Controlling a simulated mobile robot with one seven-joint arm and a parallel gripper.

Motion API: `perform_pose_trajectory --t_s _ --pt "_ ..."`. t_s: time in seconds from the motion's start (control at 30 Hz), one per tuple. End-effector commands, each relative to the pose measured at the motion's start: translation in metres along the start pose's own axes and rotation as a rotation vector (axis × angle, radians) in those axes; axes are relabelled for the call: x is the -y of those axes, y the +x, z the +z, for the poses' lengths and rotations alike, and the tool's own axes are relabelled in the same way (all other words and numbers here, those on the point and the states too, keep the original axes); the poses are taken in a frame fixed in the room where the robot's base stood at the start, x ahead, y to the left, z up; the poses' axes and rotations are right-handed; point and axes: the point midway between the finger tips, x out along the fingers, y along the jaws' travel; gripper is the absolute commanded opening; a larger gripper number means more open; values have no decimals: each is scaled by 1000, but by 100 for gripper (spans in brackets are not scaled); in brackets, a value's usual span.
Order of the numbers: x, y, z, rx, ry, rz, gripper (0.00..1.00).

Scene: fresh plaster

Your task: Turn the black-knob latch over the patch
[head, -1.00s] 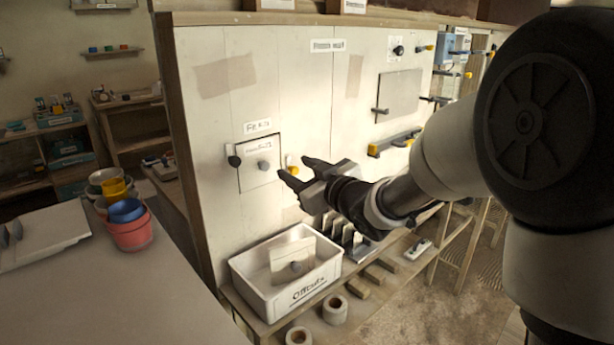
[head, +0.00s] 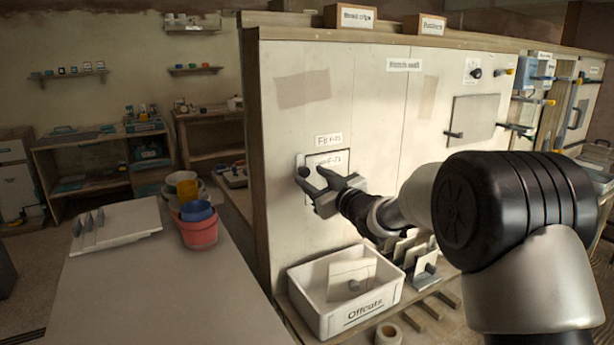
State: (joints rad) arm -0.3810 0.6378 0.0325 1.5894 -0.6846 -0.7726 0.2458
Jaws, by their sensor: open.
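The patch (head: 332,158) is a pale square panel set in the white wall under a small label. The black-knob latch (head: 304,172) is at the patch's left edge, its round dark knob showing just left of my gripper's fingertips. My gripper (head: 315,180) is open in front of the patch, with its fingers pointing left toward the black knob. I cannot tell whether a finger touches the knob. My gripper hides the patch's lower right part, its grey knob and the yellow-knob latch on the right side.
A white offcuts bin (head: 330,317) with a panel piece in it stands below the patch. A table (head: 150,290) with stacked pots (head: 197,225) is at the left. Latches and another panel (head: 474,118) are on the wall further right.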

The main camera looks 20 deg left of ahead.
Motion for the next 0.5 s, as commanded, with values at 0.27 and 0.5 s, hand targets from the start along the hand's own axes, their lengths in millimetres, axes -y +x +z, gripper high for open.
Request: perform_pose_trajectory --t_s 0.27,0.5 --pt "0 31 0 0 0 -1 43" --pt "0 34 0 0 1 0 43"
